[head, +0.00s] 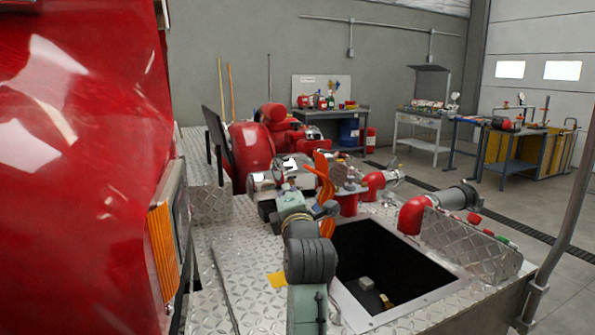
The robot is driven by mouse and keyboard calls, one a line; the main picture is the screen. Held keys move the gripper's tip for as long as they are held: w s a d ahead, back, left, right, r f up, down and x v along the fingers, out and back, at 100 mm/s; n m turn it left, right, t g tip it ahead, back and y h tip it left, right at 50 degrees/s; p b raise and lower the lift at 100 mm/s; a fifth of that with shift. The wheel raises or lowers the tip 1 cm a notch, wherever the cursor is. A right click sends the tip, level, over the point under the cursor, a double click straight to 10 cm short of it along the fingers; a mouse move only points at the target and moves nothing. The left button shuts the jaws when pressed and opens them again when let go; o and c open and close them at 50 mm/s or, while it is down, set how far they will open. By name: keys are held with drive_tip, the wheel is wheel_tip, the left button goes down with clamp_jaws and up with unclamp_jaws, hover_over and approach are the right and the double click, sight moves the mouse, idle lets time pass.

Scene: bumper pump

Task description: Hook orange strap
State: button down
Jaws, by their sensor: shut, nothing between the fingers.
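The orange strap (325,173) hangs in a bent band near the middle of the head view, beside the pump fittings. Its upper end stands up in a fork-like shape, and a lower piece shows beneath my gripper. My gripper (328,208) is at the end of my grey-green arm, right at the strap as seen from here. Its fingers are small and partly hidden, and they look shut with nothing held. I cannot tell whether they touch the strap. No hook can be made out clearly.
A dark open hatch (385,265) lies right of my arm in the diamond-plate deck (235,275). A red body panel (80,150) fills the left side. Red pipe fittings (412,215) and a red pump housing (252,148) stand around the strap. Workbenches (425,130) are far behind.

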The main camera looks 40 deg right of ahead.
drive_tip(key=w+d+r+p, duration=0.1)
drive_tip(key=w+d+p, duration=0.3)
drive_tip(key=d, duration=0.3)
drive_tip(key=shift+w+r, duration=0.25)
drive_tip(key=shift+w, duration=0.4)
drive_tip(key=shift+d, duration=0.1)
